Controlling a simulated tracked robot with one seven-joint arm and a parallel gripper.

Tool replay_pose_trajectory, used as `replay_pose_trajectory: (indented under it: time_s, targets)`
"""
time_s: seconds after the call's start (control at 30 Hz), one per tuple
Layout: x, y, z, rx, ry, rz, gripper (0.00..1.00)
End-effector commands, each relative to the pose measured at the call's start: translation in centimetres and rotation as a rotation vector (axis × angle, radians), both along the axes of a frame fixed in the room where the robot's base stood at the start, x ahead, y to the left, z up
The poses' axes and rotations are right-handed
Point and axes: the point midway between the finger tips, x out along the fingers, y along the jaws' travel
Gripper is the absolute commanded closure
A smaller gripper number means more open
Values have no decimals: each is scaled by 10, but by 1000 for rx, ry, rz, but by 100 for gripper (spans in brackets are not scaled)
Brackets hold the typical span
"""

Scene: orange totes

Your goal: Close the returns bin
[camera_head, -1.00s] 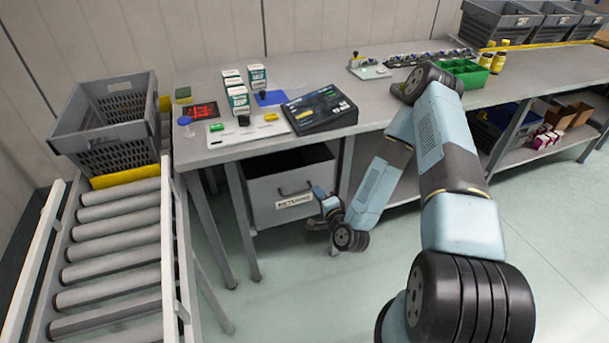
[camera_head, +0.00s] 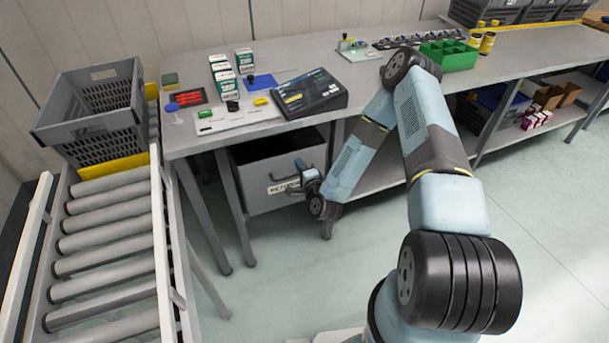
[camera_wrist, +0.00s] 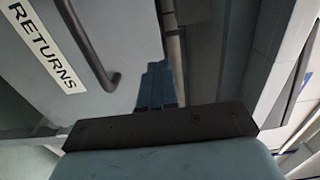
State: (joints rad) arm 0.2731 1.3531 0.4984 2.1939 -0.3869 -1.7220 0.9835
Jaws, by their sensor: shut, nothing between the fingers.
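The returns bin (camera_head: 258,190) is a grey drawer-like bin under the left end of the workbench. Its dark inside shows above the front panel, so it stands at least partly open. The front has a white RETURNS label (camera_wrist: 42,45) and a dark bar handle (camera_wrist: 92,48). My gripper (camera_head: 298,168) is at the right part of the bin front and hides part of the label and handle in the head view. In the wrist view its blue fingers (camera_wrist: 158,86) are together and empty, beside the right edge of the front panel. I cannot tell whether they touch it.
The grey workbench (camera_head: 375,100) runs above the bin, with its legs beside it. Boxes and a black package (camera_head: 310,93) lie on top. A roller conveyor (camera_head: 105,240) with a grey crate (camera_head: 95,110) stands at left. The floor in front is clear.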

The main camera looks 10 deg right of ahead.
Motion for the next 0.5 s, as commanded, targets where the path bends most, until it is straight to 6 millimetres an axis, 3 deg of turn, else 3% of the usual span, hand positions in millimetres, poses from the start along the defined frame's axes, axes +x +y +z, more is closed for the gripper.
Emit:
replay_pose_trajectory:
  time_s: [0.2,0.5]
  targets:
    - [28,7,0,0,-2,-1,100]
    - [39,11,0,-1,0,0,100]
